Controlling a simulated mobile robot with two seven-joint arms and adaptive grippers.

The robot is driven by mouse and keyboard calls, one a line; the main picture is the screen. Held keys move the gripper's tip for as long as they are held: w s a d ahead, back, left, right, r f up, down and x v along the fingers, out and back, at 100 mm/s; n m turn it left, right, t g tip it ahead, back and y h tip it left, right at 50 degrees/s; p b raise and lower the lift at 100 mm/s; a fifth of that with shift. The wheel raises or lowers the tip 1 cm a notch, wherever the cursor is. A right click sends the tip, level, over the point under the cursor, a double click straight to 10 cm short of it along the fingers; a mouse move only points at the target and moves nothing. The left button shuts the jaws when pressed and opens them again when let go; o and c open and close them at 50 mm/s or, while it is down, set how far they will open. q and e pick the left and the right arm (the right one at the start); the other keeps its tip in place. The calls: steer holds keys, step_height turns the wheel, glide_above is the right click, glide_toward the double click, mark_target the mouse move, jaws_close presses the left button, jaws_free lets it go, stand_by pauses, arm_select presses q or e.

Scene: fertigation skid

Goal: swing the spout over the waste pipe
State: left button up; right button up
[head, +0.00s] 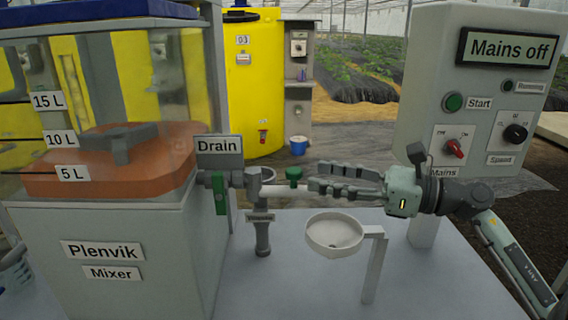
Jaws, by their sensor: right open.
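The spout (284,189) is a pale horizontal tube with a small green knob (293,174) above it. It runs right from a grey joint beside the Drain valve, toward the side of the white bowl, and its right part is hidden behind my gripper fingers. A grey upright pipe (262,238) with a small, hard-to-read label, apparently the waste pipe, stands left of the bowl. My right gripper (314,179) is open, its fingers pointing left, close to the spout. I cannot tell whether they touch it. My left gripper is not in view.
A white bowl (336,233) on a bent stand is below my right gripper. The mixer tank (110,245) stands left, with a green drain handle (220,193) at its side. A control box (470,105) reading "Mains off" is at the right. The bench (300,285) is clear in front.

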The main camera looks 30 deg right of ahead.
mark_target(293, 170)
steer(key=p+x, duration=0.1)
steer(key=x, duration=0.4)
steer(key=shift+a+r, duration=0.15)
steer(key=shift+a, duration=0.05)
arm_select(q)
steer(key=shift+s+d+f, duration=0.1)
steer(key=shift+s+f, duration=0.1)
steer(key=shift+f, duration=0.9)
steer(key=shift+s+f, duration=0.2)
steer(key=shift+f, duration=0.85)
arm_select(e)
steer(key=shift+w+a, duration=0.4)
steer(key=shift+w, duration=0.25)
jaws_close()
